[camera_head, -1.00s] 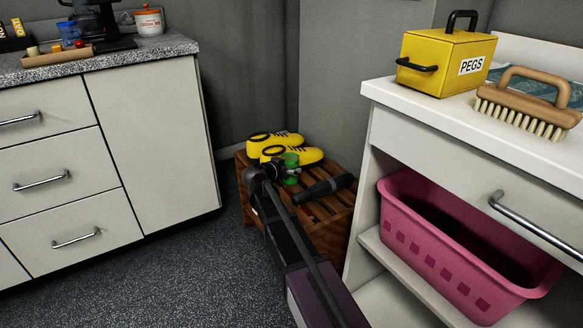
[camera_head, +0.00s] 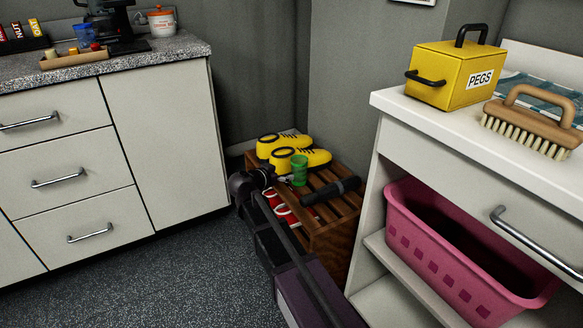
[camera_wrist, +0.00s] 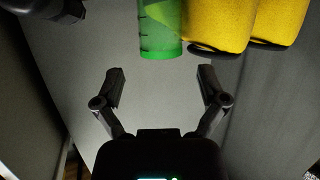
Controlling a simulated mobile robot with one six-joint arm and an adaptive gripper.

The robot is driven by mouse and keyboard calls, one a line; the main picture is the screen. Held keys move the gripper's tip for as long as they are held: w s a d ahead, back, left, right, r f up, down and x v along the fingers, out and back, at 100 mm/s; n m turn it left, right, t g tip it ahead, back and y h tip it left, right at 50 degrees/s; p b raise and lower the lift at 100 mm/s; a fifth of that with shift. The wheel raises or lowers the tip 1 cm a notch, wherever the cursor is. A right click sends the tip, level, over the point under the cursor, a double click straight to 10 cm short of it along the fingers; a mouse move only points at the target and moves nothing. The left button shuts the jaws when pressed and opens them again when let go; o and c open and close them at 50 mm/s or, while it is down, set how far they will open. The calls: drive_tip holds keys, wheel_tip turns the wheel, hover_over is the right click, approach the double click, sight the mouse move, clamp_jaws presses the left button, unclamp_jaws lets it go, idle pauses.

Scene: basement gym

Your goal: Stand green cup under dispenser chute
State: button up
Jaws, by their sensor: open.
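The green cup (camera_head: 299,171) stands on the slatted wooden rack in the head view, in front of the yellow shoes. In the wrist view the translucent green cup (camera_wrist: 160,28) shows at the top centre, beyond the fingertips. My gripper (camera_wrist: 161,72) is open, with nothing between its fingers and a gap to the cup. In the head view my gripper (camera_head: 266,177) is left of the cup, partly hidden by my arm. A dark machine (camera_head: 106,20) stands on the far left counter, cut off at the top; I cannot make out a chute on it.
Yellow shoes (camera_head: 292,153) and a dark torch-like object (camera_head: 331,190) lie on the rack (camera_head: 337,235) around the cup. Red shoes (camera_head: 283,208) sit below. A blue cup (camera_head: 86,33) and a tray (camera_head: 74,60) occupy the counter. A white cabinet with a pink basket (camera_head: 450,250) bounds the right.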

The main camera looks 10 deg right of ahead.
drive_tip(key=shift+v, duration=1.15)
drive_tip(key=shift+o, duration=0.6)
drive_tip(key=r+p, duration=0.1)
drive_tip(key=p, duration=0.1)
drive_tip(key=s+r+p, duration=0.1)
drive_tip(key=r+p, duration=0.1)
drive_tip(key=a+r+p, duration=0.1)
drive_tip(key=r+p, duration=0.1)
drive_tip(key=shift+s, duration=0.3)
drive_tip(key=shift+f, duration=0.1)
drive_tip(key=b+x, duration=0.3)
drive_tip(key=x, duration=0.5)
drive_tip(key=shift+w+d+f, duration=0.15)
drive_tip(key=shift+w+f, duration=0.05)
